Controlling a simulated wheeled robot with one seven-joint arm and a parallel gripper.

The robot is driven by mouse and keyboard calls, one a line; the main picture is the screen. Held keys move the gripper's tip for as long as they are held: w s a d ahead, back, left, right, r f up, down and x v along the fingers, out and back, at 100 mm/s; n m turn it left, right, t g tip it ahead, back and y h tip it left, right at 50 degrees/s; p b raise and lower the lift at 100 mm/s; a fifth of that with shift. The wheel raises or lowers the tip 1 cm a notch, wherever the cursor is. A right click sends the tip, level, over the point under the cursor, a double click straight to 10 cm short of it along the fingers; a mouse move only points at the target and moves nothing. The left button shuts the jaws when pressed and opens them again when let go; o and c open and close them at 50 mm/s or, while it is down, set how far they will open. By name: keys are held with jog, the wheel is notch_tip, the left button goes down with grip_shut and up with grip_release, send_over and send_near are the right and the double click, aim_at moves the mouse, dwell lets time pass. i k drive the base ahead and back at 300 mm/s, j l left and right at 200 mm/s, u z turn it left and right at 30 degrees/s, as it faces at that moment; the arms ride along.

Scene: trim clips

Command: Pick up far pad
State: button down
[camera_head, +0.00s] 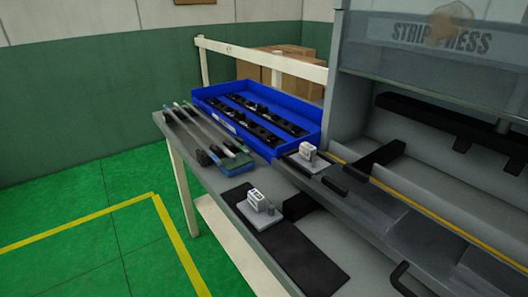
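Two light grey, flat pads each carry a small white block with dark markings. The far pad (303,163) lies at the inner edge of the workbench, beside the machine and just right of the blue tray. The near pad (262,218) lies closer, partly over a black strip on the bench. Both look flat and untouched. My gripper does not show in the head view.
A blue tray (303,144) holds several black clips at the bench's far end. Long rods (193,132) and a blue-green block (233,163) lie before it. The grey press (440,60) rises at right. Green floor (90,230) is open at left.

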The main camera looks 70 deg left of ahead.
aim_at(306, 157)
jog(key=u, duration=1.45)
jog(key=i+j+z, duration=0.15)
jog(key=z, duration=0.35)
jog(key=i+j+z, duration=0.1)
jog(key=j+z, duration=0.6)
jog(key=z, duration=0.25)
jog(key=i+j, duration=0.8)
